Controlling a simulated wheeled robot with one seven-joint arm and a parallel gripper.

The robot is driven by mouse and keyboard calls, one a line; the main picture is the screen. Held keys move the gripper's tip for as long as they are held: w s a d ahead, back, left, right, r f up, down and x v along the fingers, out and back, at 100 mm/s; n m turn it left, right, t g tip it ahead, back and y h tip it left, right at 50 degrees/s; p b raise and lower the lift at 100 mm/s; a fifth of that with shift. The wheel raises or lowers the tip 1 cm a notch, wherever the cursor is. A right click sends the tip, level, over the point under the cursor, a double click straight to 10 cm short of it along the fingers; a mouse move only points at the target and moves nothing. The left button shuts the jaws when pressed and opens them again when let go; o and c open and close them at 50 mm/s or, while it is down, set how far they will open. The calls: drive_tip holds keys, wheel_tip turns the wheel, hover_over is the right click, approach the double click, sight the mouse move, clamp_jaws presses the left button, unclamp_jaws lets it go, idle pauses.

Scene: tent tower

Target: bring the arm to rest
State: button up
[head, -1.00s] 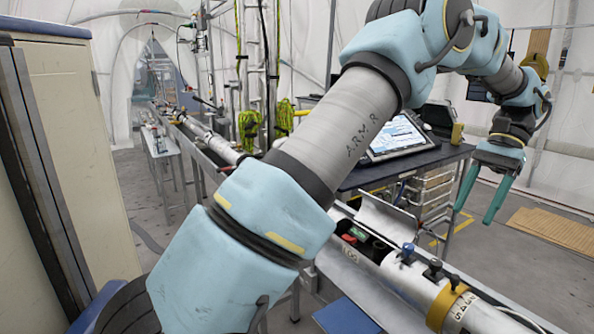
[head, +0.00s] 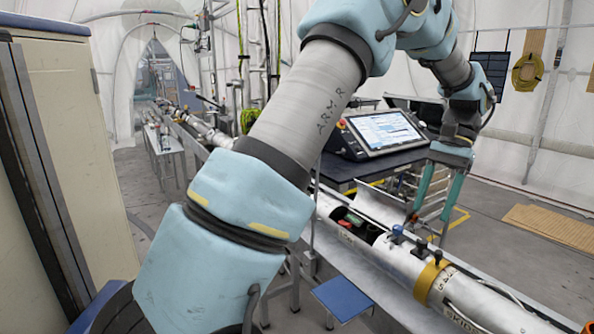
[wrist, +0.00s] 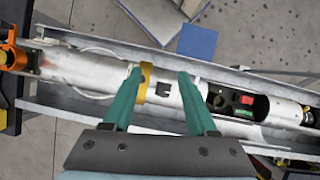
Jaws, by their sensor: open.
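My gripper (head: 433,212) hangs at the right of the head view, its two teal fingers pointing down and apart. The wrist view also shows my gripper (wrist: 160,85) open, with nothing between the fingers. Below the fingers is a long white tube (wrist: 85,68) with a gold band (wrist: 147,82). I cannot tell how far above the tube the fingertips are. My arm crosses the middle of the head view and hides part of the bench.
The tube lies in a metal trough (head: 372,305); its open bay holds a red part (wrist: 246,100) and a green part. A tablet screen (head: 384,132) stands on a dark table behind. A tall cabinet (head: 75,150) is close on the left. A blue panel (head: 342,297) sits beside the trough.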

drive_tip(key=s+a+f+n+t+h, duration=0.1)
drive_tip(key=a+f+n, duration=0.2)
drive_tip(key=a, duration=0.8)
drive_tip(key=s+a+f+n+t+h+b, duration=0.1)
drive_tip(key=a+f+n+t, duration=0.1)
drive_tip(key=a, duration=1)
drive_tip(key=s+a+f+n+t+h, duration=0.1)
drive_tip(key=a+f+n+t+h, duration=0.1)
drive_tip(key=a, duration=0.9)
wheel_tip(320, 180, down, 2)
drive_tip(key=shift+s+a+n, duration=0.15)
drive_tip(key=shift+a+n, duration=0.1)
drive_tip(key=shift+n, duration=0.55)
